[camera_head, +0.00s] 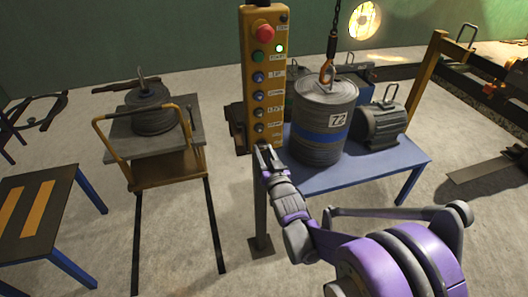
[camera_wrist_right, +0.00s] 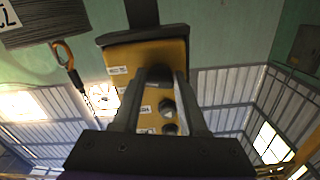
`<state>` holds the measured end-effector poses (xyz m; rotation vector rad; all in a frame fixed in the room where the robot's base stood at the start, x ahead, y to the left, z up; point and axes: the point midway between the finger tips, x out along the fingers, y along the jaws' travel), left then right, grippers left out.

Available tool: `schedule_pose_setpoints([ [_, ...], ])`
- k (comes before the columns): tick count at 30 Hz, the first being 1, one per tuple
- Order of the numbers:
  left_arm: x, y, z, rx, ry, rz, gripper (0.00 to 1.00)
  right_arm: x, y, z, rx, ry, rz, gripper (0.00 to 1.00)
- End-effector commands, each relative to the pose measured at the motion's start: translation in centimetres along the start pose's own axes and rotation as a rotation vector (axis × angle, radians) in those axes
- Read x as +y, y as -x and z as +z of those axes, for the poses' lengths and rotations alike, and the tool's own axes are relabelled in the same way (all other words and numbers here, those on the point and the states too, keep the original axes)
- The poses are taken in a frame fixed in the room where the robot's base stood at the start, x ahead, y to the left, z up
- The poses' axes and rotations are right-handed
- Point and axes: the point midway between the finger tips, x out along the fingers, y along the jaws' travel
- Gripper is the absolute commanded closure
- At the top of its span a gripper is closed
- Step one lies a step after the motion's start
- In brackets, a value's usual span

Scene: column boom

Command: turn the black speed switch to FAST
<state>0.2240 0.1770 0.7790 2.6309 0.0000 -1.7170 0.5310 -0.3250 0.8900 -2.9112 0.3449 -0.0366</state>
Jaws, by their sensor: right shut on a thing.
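A tall yellow control box (camera_head: 255,62) stands on a post and carries a red button, a green lamp and a column of blue and dark controls. My right gripper (camera_head: 265,153) is at the lower end of the box. In the right wrist view, its two fingers (camera_wrist_right: 164,80) close around a dark knob (camera_wrist_right: 160,75) on the yellow face, which I take for the black speed switch. The switch is hidden by the gripper in the head view. The labels are too small to read, so its setting is unclear. My left gripper is out of view.
A grey drum marked 72 (camera_head: 324,112) hangs on a chain hook (camera_head: 327,72) at the blue table (camera_head: 372,170), close right of the box. A motor (camera_head: 380,124) sits on the table. A yellow-railed cart (camera_head: 160,170) stands left; floor between is open.

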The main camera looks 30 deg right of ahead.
Motion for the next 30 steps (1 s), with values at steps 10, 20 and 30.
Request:
schedule_pose_setpoints([
  [10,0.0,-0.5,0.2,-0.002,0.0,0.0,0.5,0.2,0.0,0.1,-0.001,0.247,0.0,1.0],
  [20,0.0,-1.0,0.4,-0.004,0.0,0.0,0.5,0.3,0.0,0.0,-0.001,0.561,0.0,1.0],
  [30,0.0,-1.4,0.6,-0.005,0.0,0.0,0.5,0.4,0.0,-0.1,-0.001,0.835,0.0,1.0],
])
